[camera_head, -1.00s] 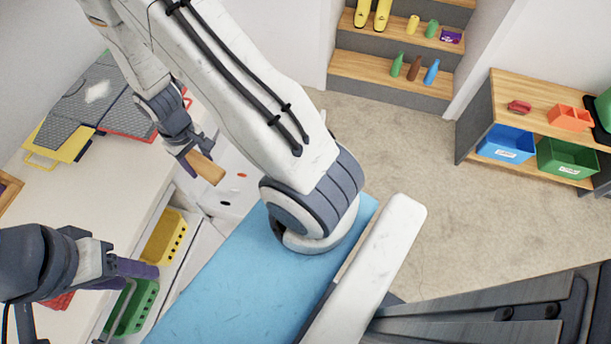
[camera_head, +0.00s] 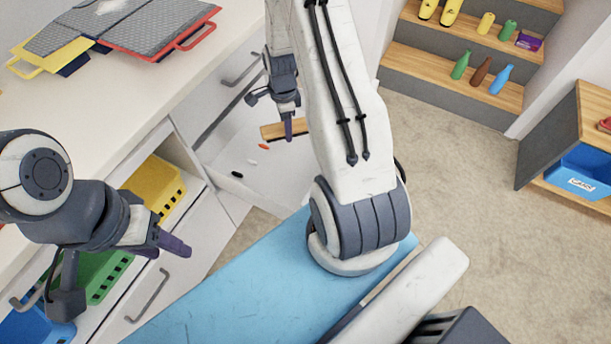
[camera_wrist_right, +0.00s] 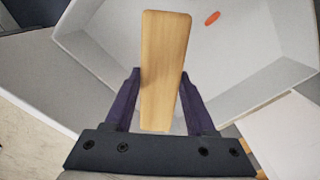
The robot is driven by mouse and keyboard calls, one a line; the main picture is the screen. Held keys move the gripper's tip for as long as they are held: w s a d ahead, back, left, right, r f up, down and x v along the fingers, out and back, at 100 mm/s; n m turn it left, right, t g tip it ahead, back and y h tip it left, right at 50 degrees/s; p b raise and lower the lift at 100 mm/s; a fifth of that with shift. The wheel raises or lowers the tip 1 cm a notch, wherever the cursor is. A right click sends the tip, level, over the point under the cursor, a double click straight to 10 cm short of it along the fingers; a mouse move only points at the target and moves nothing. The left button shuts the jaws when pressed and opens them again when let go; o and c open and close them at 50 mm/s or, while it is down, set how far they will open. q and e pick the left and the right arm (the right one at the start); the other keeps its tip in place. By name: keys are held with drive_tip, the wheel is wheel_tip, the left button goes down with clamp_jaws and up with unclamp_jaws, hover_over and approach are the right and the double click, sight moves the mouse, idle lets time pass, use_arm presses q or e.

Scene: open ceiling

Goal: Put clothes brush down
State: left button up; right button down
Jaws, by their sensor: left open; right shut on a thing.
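The clothes brush (camera_head: 272,131) shows as a light wooden block in the head view. In the right wrist view its flat wooden back (camera_wrist_right: 163,62) stands between the two purple fingers. My right gripper (camera_head: 287,128) is shut on it and holds it over an open white drawer (camera_head: 270,175). Any bristles are hidden. My left gripper (camera_head: 172,243) is open and empty, above the open drawers at the lower left.
The white drawer holds a few small red and dark items (camera_head: 264,146). A yellow basket (camera_head: 155,185) and a green basket (camera_head: 100,270) sit in other open drawers. Stepped shelves (camera_head: 440,75) stand at the back.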

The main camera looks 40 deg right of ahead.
sight(305, 163)
use_arm(q)
wheel_tip(305, 163, down, 12)
drive_tip(key=b, duration=0.9)
use_arm(e)
drive_tip(key=d+f+m, duration=0.2)
drive_tip(key=f+m, duration=0.1)
drive_tip(key=f, duration=0.4)
drive_tip(key=d+f+m, duration=0.2)
drive_tip(key=f+m, duration=0.1)
drive_tip(key=f, duration=0.3)
drive_tip(key=d+f+m, duration=0.2)
drive_tip(key=f, duration=0.5)
drive_tip(key=shift+s+f+m, duration=0.3)
drive_tip(key=shift+m, duration=0.1)
drive_tip(key=shift+f+b, duration=0.2)
drive_tip(key=shift+b, duration=0.15)
drive_tip(key=shift+c, duration=1.2)
unclamp_jaws()
drive_tip(key=shift+r, duration=0.1)
